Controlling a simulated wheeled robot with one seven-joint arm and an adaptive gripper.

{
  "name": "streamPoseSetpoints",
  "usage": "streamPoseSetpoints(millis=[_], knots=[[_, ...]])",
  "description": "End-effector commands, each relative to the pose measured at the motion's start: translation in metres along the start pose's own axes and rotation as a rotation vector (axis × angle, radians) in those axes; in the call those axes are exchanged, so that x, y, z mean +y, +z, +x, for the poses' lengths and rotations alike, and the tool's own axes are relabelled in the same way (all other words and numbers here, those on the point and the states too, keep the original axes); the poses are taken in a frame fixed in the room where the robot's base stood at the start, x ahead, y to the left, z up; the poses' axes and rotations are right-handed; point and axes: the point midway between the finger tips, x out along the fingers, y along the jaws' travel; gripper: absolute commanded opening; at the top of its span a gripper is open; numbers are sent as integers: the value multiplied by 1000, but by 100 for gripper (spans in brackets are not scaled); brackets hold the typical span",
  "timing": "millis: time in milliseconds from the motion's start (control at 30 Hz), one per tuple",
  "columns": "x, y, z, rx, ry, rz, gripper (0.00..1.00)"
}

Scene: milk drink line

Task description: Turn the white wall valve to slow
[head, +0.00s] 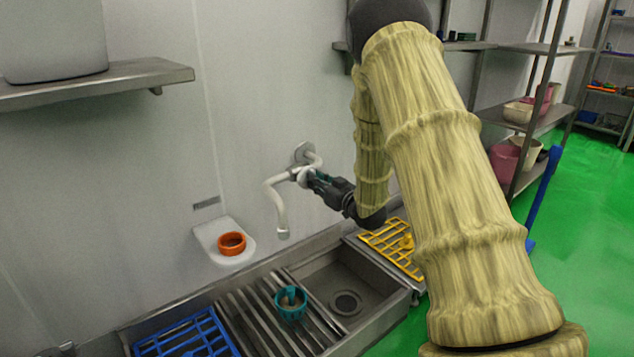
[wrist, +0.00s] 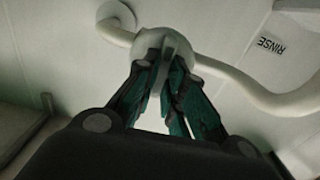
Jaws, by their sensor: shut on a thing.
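The white wall valve (head: 301,174) sits on a white pipe that comes out of a round wall flange (head: 304,152) and bends down to a spout (head: 283,234) over the sink. My gripper (head: 314,180) reaches it from the right in the head view. In the wrist view the valve's round body (wrist: 153,45) is straight ahead, and my gripper (wrist: 168,75) is shut on its flat handle (wrist: 165,62), with one green finger on each side. The handle's lower part is partly hidden between the fingers. No slow mark shows in either view.
A RINSE label (wrist: 271,46) is on the wall beside the pipe. Below are a sink basin (head: 345,268), a slatted drainer with a teal cup (head: 290,302), a blue rack (head: 190,338) and a yellow rack (head: 405,262). An orange ring (head: 231,243) sits on a white wall holder (head: 209,233).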

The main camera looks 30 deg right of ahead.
Motion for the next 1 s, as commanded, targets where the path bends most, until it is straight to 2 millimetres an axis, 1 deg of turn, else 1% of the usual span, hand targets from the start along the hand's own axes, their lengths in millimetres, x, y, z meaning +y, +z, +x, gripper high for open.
streamPoseSetpoints(millis=[167,700,1000], knots=[[0,-1,0,-1,0,-45,0],[-3,-1,0,-1,-1,-387,0],[-3,0,0,0,0,-500,0]])
